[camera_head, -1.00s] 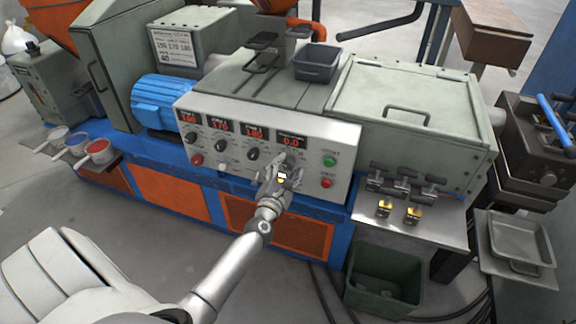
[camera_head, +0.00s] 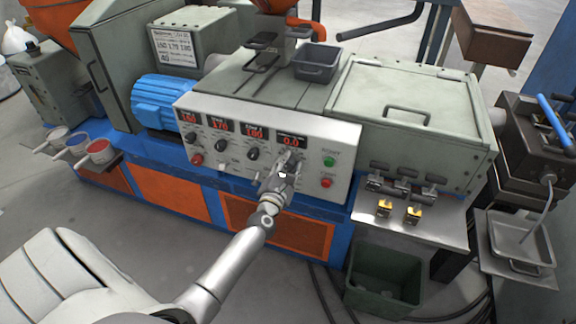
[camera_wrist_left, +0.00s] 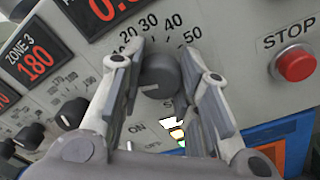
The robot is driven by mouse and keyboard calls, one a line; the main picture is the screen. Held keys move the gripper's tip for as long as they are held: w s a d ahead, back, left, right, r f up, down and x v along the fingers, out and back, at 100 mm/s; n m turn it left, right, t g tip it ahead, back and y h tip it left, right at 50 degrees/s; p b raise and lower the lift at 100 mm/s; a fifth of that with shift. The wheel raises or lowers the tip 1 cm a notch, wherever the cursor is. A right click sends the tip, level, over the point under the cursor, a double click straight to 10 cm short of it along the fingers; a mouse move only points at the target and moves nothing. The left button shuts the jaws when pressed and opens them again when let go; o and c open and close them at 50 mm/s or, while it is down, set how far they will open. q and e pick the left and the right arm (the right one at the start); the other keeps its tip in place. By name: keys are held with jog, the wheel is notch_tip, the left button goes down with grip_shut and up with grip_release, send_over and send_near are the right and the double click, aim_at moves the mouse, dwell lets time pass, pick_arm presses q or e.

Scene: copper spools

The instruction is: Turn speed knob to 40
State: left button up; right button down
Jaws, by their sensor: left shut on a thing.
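The speed knob (camera_wrist_left: 158,76) is a dark round knob on the pale control panel (camera_head: 340,150), under a printed scale with 20, 30, 40 and 50 legible in the left wrist view. My left gripper (camera_head: 288,160) is at the panel below the 0.0 display (camera_head: 291,141). Its two fingers stand on either side of the knob, shut on it; it also shows in the left wrist view (camera_wrist_left: 163,60). The gripper hides most of the knob in the head view. My right gripper is not in view.
A red STOP button (camera_wrist_left: 295,65) is right of the knob, with a green button (camera_head: 329,161) above it in the head view. Zone knobs (camera_head: 252,154) are to the left. A green bin (camera_head: 385,278) stands below right. A metal tray (camera_head: 520,240) is at the far right.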

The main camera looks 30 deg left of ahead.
pick_arm(q)
jog(key=m, duration=0.6)
jog(key=shift+m, duration=0.3)
jog(key=m, duration=0.3)
jog(key=shift+m+p, duration=0.4)
jog(key=m, duration=0.3)
jog(key=shift+m+t+p, duration=0.3)
jog(key=shift+m, duration=0.1)
jog(key=m+p, duration=0.1)
jog(key=m, duration=0.4)
jog(key=shift+m+h, duration=0.3)
jog(key=shift+h, duration=0.1)
jog(key=shift+m+p, duration=0.45)
jog(key=shift+m, duration=1.85)
jog(key=o, duration=1)
